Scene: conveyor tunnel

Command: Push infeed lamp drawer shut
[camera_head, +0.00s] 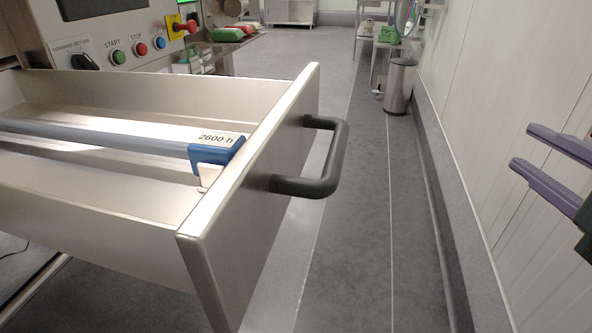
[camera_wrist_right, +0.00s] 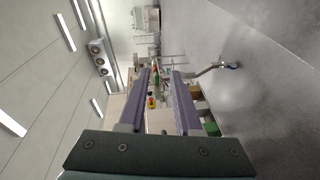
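The metal lamp drawer (camera_head: 250,235) stands pulled out below the control panel in the head view, with its front panel facing right. A dark bar handle (camera_head: 338,155) sticks out from that front. Inside lies a long lamp tube with a blue end cap (camera_head: 213,155) and a label reading 2600 h. My right gripper (camera_head: 524,147) is at the right edge of the head view, well apart from the handle. Its two purple fingers are spread with nothing between them; they also show in the right wrist view (camera_wrist_right: 161,85). My left gripper is not in view.
A control panel (camera_head: 105,50) with a dark knob and several coloured buttons is above the drawer. A white wall (camera_head: 490,90) runs along the right side. A metal bin (camera_head: 400,87) stands farther back by the wall. The grey floor (camera_head: 365,210) between drawer and wall is clear.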

